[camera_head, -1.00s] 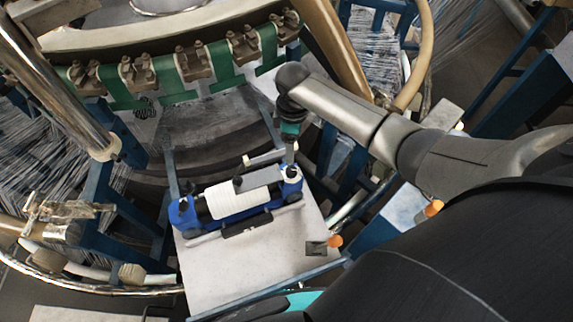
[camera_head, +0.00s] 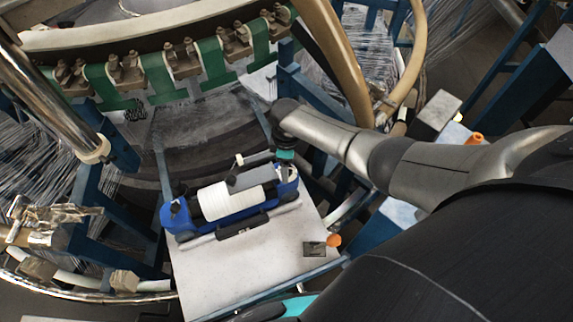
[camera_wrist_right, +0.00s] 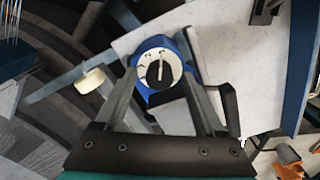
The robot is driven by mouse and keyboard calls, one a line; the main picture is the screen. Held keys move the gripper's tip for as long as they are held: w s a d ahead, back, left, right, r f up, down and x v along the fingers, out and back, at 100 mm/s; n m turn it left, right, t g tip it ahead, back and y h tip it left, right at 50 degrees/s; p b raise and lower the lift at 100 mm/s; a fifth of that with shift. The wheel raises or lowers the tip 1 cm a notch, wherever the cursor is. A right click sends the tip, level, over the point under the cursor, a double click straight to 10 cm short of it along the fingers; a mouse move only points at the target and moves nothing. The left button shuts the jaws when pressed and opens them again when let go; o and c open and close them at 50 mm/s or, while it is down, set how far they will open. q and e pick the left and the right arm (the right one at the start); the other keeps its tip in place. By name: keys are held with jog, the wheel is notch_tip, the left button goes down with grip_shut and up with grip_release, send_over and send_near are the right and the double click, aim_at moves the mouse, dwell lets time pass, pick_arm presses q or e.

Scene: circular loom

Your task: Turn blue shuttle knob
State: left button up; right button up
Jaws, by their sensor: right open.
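The blue shuttle (camera_head: 183,222) with a white spool (camera_head: 222,201) lies on a pale board in the head view. My right gripper (camera_head: 285,164) is over its right end and hides the knob there. In the right wrist view, the blue shuttle end (camera_wrist_right: 145,92) carries a round white dial with marks and a dark knob (camera_wrist_right: 159,73) with a pale bar across it. My right gripper (camera_wrist_right: 158,80) is open, with one finger to each side of the dial. I cannot tell whether the fingers touch it. My left gripper is not seen.
The pale board (camera_head: 200,275) has free room in front of the shuttle. A small dark plate (camera_head: 314,249) lies beside an orange knob (camera_head: 334,240) at its right edge. Loom clamps with green bands (camera_head: 163,85) run along the back.

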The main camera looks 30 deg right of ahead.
grip_shut()
dwell(0.5)
jog(key=n, duration=0.3)
jog(key=shift+n, duration=0.4)
jog(key=n, duration=0.3)
jog(key=shift+n, duration=0.3)
jog(key=n+b, duration=0.1)
jog(key=n, duration=0.3)
jog(key=shift+n+b, duration=0.35)
jog(key=shift+n, duration=1.75)
